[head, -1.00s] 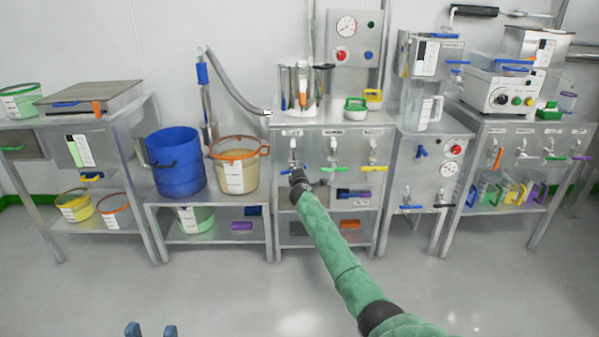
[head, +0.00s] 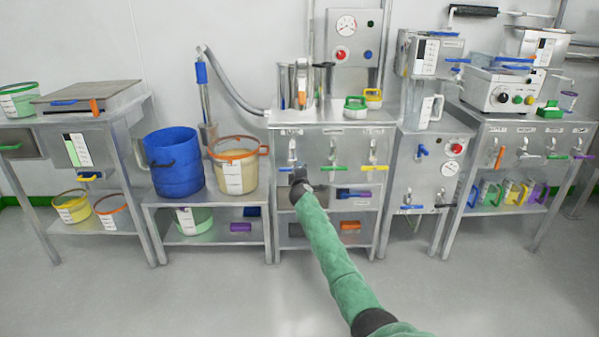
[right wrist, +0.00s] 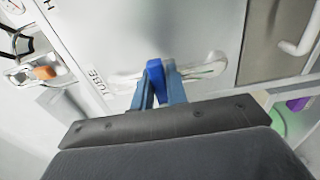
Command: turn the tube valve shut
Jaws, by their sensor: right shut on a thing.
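The tube valve (head: 292,154) is the leftmost of three valves on the front of the middle steel cabinet. Its blue handle (right wrist: 155,70) shows in the right wrist view beside a label reading TUBE. My right gripper (right wrist: 160,72) is shut on this handle, with one blue-grey finger on each side. In the head view my right gripper (head: 297,172) is at the valve and hides much of the handle, so its exact angle is hard to tell. My left gripper is not in view.
A green-handled valve (head: 335,168) and a yellow-handled valve (head: 373,167) sit close to the right on the same panel. A blue tub (head: 174,165) and an orange-rimmed bucket (head: 235,172) stand on the low bench to the left. The floor in front is clear.

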